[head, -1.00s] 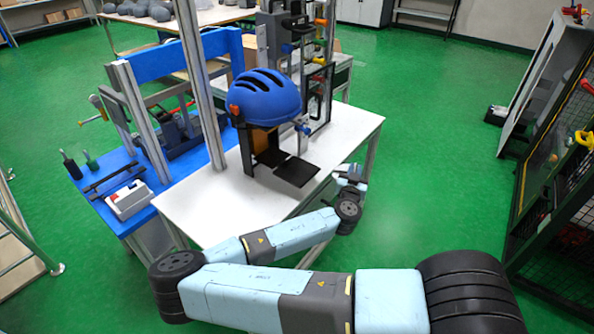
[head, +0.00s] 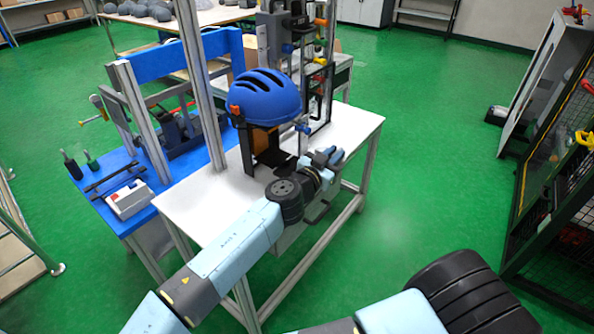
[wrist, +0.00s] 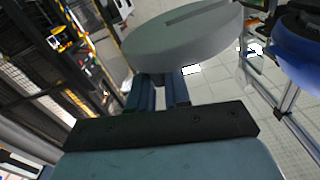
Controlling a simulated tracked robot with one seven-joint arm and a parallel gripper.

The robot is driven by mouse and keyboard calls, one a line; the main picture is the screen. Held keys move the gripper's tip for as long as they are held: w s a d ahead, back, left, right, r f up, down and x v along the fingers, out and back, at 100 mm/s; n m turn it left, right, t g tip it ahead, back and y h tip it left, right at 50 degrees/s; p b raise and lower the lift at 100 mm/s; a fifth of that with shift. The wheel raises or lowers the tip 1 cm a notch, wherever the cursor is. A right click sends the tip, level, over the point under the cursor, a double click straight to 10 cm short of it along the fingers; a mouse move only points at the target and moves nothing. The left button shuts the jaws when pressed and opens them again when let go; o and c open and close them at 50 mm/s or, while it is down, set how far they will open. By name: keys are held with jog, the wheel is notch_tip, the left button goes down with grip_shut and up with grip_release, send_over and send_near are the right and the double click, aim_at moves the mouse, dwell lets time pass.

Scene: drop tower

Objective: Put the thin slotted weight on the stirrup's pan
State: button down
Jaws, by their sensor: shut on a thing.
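A thick-edged grey disc with a narrow slot, the slotted weight (wrist: 182,42), is held at the tips of my gripper's two blue fingers (wrist: 159,88) in the wrist view. In the head view my gripper (head: 325,157) is over the right part of the white table, right of and below the blue helmet. I cannot make out the weight there. Dark flat plates (head: 277,160) lie below the helmet, partly hidden by my arm; one may be the stirrup's pan, but I cannot tell which.
The blue helmet (head: 264,97) hangs above the white table (head: 215,207); it also shows at the right of the wrist view (wrist: 302,58). A metal post (head: 203,90) stands left of it. A black frame (head: 320,100) stands behind. Open green floor lies right of the table.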

jog(key=shift+s+a+r, duration=0.15)
jog(key=shift+s+r, duration=0.1)
jog(key=shift+w+a, duration=0.1)
jog(key=shift+a, duration=0.05)
jog(key=w+a+f, duration=0.2)
jog(key=w, duration=0.1)
jog(key=w+a+f, duration=0.2)
jog(key=w+f, duration=0.1)
jog(key=w+a+f, duration=0.3)
jog(key=w, duration=0.1)
jog(key=shift+w+f, duration=0.1)
jog(key=shift+f, duration=0.1)
jog(key=shift+w+a+f, duration=0.3)
jog(key=shift+w+f, duration=0.05)
jog(key=shift+f, duration=0.2)
jog(key=shift+a+f, duration=0.1)
jog(key=shift+f, duration=1.6)
jog(key=c, duration=1.1)
grip_release()
jog(key=shift+w, duration=0.1)
